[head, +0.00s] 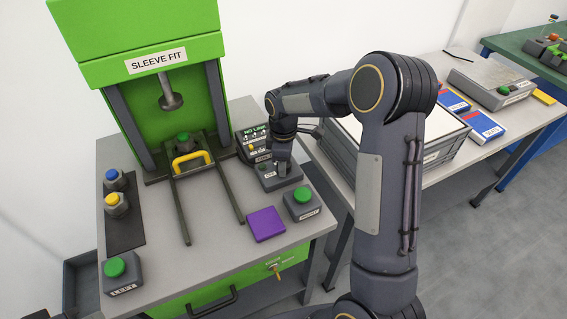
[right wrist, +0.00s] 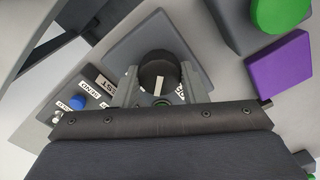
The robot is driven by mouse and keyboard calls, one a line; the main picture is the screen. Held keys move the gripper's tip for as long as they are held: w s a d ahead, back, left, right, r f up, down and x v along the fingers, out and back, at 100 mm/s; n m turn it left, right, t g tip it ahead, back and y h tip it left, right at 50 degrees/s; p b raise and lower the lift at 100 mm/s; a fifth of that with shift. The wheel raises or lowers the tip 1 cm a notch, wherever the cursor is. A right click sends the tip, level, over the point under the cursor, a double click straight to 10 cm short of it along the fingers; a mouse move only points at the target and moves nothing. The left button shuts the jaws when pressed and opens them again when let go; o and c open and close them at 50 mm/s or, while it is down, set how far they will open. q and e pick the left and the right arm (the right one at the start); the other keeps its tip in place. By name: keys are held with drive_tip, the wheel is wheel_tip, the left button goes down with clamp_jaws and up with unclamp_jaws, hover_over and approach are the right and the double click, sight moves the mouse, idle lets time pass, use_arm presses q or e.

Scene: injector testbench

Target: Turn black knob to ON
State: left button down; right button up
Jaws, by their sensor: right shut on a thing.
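The black knob (right wrist: 158,68) sits on a grey box (right wrist: 135,50) in the right wrist view. A white mark on the knob points down toward my gripper's body in that view. My right gripper (right wrist: 161,80) is shut on the knob, one finger on each side of it. Labels beside the knob are partly covered by the fingers, so I cannot read ON. In the head view my right gripper (head: 282,164) reaches down onto the same grey box (head: 268,184), and the knob is hidden by it.
A green RIGHT button (head: 302,195) and a purple block (head: 265,224) are close in front. The green SLEEVE FIT press (head: 135,40) with a yellow handle (head: 191,161) stands to the left.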

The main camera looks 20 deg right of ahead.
drive_tip(key=m, duration=0.4)
drive_tip(key=shift+m+b, duration=0.3)
drive_tip(key=shift+m, duration=1.9)
drive_tip(key=shift+w, duration=0.1)
drive_tip(key=o, duration=1)
drive_tip(key=shift+c, duration=0.2)
wheel_tip(320, 180, up, 8)
drive_tip(key=shift+f, duration=0.1)
